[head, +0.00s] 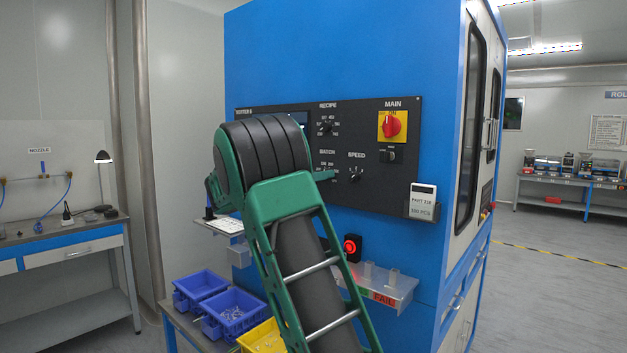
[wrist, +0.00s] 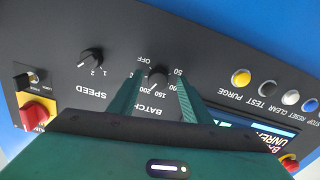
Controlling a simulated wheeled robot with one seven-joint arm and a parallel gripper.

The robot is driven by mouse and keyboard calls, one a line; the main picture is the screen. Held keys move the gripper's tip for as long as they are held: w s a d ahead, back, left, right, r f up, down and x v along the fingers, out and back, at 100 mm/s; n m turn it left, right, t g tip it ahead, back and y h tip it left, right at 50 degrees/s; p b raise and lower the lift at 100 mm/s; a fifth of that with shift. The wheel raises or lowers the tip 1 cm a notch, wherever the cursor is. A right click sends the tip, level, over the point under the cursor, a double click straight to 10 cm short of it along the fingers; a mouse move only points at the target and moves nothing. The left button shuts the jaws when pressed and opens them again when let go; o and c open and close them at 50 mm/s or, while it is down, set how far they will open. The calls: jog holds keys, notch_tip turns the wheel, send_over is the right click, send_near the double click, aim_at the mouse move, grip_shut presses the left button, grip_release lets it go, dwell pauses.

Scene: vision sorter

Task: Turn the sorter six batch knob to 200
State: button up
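The black batch knob (wrist: 158,78) is on the dark control panel (wrist: 215,70), seen upside down in the wrist view. Numbers 50, 100, 150 and 200 show around it; which one its pointer faces I cannot tell. My gripper (wrist: 161,80) has its two green fingers on either side of the knob, with a gap at each side. It is open and holds nothing. In the head view, my arm covers the panel's left part, and my gripper (head: 323,175) is at the batch dial, mostly hidden behind the arm.
The speed knob (wrist: 91,57) is beside the batch knob. The recipe knob (head: 326,128) is above it. The red main switch (head: 394,125) is at the upper right. Coloured buttons, including a yellow one (wrist: 241,77), line the panel. Blue bins (head: 235,312) and a clear shelf (head: 385,288) are below.

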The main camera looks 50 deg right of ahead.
jog(key=a, duration=1)
jog(key=shift+s+a, duration=0.4)
